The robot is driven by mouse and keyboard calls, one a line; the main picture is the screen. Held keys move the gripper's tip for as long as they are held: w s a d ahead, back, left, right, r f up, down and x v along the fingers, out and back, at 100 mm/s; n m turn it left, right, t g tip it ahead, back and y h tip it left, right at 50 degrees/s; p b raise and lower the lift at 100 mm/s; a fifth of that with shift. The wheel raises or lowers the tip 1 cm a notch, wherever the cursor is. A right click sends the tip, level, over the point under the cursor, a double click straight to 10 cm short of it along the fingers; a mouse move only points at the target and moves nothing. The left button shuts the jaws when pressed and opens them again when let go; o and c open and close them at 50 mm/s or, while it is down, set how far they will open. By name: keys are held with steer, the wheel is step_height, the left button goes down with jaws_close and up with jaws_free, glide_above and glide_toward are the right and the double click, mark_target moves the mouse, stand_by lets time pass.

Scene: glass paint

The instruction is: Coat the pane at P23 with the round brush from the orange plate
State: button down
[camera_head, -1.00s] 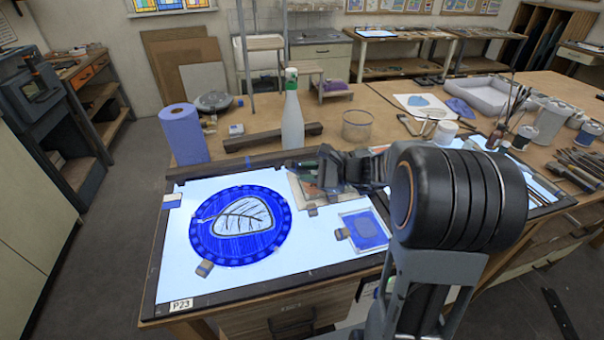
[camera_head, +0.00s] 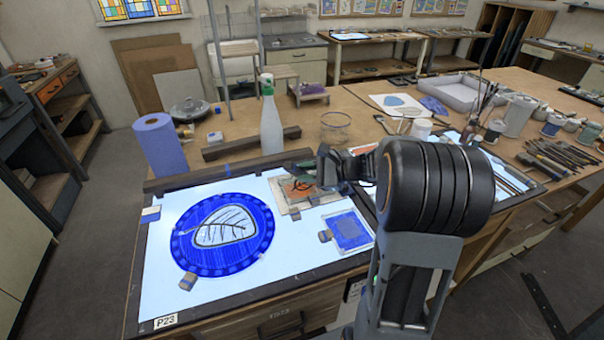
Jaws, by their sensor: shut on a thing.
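The pane (camera_head: 180,252) is a round, deep-blue disc with a white leaf shape and dark veins at its middle. It lies on the lit table top (camera_head: 160,292) by the P23 label (camera_head: 165,321). The blue looks streaky. My gripper (camera_head: 323,168) is to the right of the pane, over the back part of the lit table, next to the orange plate (camera_head: 297,188). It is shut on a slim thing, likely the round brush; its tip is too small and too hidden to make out.
A small square blue pane (camera_head: 348,231) lies right of the disc. A dark bar (camera_head: 250,143), a green-capped spray bottle (camera_head: 271,120), a blue paper roll (camera_head: 160,143) and a glass jar (camera_head: 335,127) stand behind the lit table. The right-hand bench holds jars and brushes.

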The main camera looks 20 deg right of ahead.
steer(key=shift+w+d+r+p, duration=0.25)
steer(key=shift+w+d+p, duration=0.15)
steer(key=shift+w+d, duration=0.85)
steer(key=shift+w+d+r+p, duration=0.25)
steer(key=shift+w+d+p, duration=0.15)
steer(key=shift+w+d, duration=0.85)
steer(key=shift+f+b, duration=0.25)
steer(key=shift+b, duration=0.1)
steer(key=shift+f, duration=0.25)
stand_by(0.5)
stand_by(0.3)
